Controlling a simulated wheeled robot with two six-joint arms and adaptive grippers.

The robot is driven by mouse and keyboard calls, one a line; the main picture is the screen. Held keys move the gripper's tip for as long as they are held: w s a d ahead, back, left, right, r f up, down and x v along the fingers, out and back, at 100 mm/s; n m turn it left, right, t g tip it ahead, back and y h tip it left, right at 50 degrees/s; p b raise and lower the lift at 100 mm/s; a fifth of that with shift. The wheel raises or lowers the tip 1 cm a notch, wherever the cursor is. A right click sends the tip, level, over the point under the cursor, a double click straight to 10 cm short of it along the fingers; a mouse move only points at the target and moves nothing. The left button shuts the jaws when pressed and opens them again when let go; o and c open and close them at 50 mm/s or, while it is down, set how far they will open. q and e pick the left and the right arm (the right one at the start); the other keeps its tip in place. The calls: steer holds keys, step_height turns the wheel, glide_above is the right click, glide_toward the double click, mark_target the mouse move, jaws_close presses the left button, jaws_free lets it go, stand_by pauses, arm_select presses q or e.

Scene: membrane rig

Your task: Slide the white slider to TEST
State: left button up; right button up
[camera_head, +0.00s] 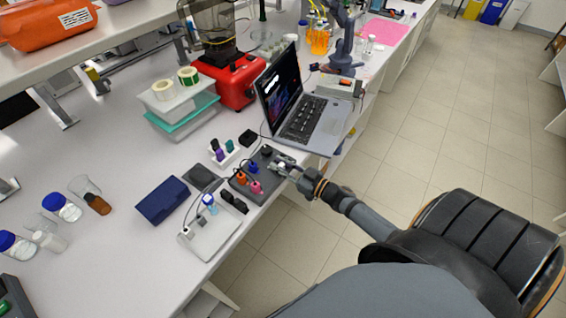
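A dark grey control box (267,182) with orange, blue and pink plugs or knobs on top sits near the table's front edge, left of the laptop. My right gripper (283,167) reaches in from the lower right. Its fingertips are at the right end of the box, over or on its top; I cannot tell whether they touch it. The fingers are too small to show whether they are open or shut. The white slider and the TEST label cannot be made out; the gripper covers that part of the box. My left gripper is not in view.
An open laptop (312,125) stands just behind the gripper. A white device (214,232) lies to the front left of the box, and a dark blue case (162,200) lies farther left. A small rack (224,152) stands behind the box.

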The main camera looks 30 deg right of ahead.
steer(key=o, duration=0.4)
steer(key=shift+a, duration=0.2)
steer(key=shift+d, duration=0.1)
steer(key=shift+s+d+f, duration=0.1)
steer(key=shift+s+d, duration=0.05)
steer(key=shift+s, duration=0.15)
steer(key=v, duration=1.1)
steer(key=shift+s, duration=0.2)
